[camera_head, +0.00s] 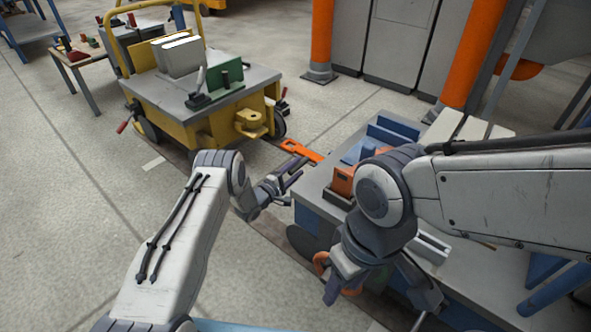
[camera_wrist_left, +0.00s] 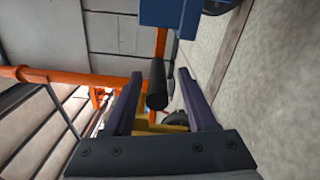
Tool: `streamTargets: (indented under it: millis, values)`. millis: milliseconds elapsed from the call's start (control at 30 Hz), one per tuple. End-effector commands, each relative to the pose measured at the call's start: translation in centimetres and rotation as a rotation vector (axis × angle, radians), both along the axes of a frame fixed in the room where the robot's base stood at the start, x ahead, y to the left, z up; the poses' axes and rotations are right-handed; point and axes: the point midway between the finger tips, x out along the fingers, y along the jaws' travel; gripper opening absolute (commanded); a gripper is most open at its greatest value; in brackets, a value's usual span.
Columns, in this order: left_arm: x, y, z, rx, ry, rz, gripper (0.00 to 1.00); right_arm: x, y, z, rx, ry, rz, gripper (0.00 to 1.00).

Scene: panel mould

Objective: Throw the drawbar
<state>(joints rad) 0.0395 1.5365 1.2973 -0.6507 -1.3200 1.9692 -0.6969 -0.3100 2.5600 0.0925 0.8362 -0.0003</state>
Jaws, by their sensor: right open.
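The orange drawbar (camera_head: 299,151) lies low between the blue cart (camera_head: 313,205) and the yellow cart's coupling (camera_head: 250,121). Its slotted far end is apart from that coupling. My left gripper (camera_head: 297,171) is open at the blue cart's near corner, close to the drawbar in the picture. In the left wrist view an orange bar (camera_wrist_left: 160,43) shows beyond the left gripper (camera_wrist_left: 162,74), and a black cylindrical grip (camera_wrist_left: 157,88) shows between its spread fingers. I cannot tell whether they touch. My right gripper (camera_head: 383,298) is open in front of the blue cart.
The yellow cart (camera_head: 170,100) carries grey and green blocks. The blue cart's top holds blue blocks and an orange block (camera_head: 342,180). An orange ring (camera_head: 320,263) shows beside my right gripper. Orange posts (camera_head: 321,40) and grey cabinets (camera_head: 400,45) stand behind.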

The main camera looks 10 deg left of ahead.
Motion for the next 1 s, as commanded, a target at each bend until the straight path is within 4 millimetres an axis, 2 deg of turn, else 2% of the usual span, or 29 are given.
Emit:
streamTargets:
  millis: [133, 267, 500, 700, 1000]
  values:
    - [-0.2, 0.2, 0.2, 0.001, -0.001, 0.0, 0.57, 0.0, 0.0, 0.3, 0.0, 0.0, 0.0, 0.5]
    - [-1.5, 1.1, 0.5, 0.0, 0.002, 0.002, 0.57, 0.0, 0.0, 1.6, 0.0, 0.0, 0.0, 0.5]
    - [-5.5, 3.8, 0.5, 0.0, 0.004, 0.003, 0.57, 0.0, 0.0, 4.4, 0.0, 0.0, 0.0, 0.5]
    - [-8.0, 5.4, 0.2, -0.001, 0.002, 0.003, 0.57, 0.0, 0.0, 5.6, 0.0, 0.0, 0.0, 0.5]
    - [-8.8, 5.9, 0.0, 0.0, 0.0, 0.001, 0.57, 0.0, 0.0, 5.8, 0.0, 0.0, 0.0, 0.5]
